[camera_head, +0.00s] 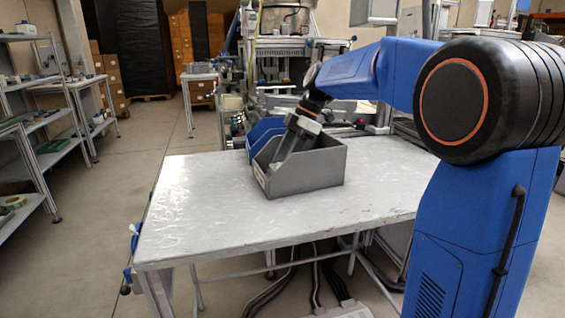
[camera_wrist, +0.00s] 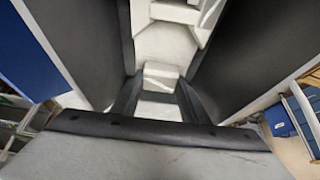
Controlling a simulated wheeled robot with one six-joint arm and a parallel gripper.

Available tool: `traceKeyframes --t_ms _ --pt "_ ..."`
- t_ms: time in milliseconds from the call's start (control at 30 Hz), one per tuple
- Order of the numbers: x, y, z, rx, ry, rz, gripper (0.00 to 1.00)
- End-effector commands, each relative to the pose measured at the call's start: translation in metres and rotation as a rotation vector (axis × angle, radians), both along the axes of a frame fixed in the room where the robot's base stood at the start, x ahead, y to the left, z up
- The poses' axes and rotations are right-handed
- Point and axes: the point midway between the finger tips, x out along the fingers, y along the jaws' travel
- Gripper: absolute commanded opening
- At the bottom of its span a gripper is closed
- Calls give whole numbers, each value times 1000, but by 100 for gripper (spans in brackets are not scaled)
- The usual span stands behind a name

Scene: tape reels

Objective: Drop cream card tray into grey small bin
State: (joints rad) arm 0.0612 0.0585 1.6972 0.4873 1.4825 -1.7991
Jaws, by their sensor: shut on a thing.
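The grey small bin (camera_head: 315,170) stands on the table, its open top showing. My gripper (camera_head: 281,158) reaches down at a tilt into the bin's opening; its fingertips are partly hidden by the near wall. In the wrist view my gripper (camera_wrist: 158,100) is shut on a pale piece, the cream card tray (camera_wrist: 165,43), which extends beyond the fingers between dark bin walls (camera_wrist: 255,40). In the head view the tray is hidden. I cannot tell whether the tray touches the bin floor.
A blue bin (camera_head: 262,131) stands just behind the grey bin, close to it. The table (camera_head: 210,215) is bare to the left and in front. Shelving (camera_head: 35,150) stands at the left and machinery (camera_head: 285,60) behind the table.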

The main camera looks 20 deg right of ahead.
Motion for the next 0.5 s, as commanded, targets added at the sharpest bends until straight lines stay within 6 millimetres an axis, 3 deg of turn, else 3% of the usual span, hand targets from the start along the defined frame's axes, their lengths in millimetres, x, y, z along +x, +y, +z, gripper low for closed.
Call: traceKeyframes --t_ms 500 --pt "0 0 -12 0 1 0 13"
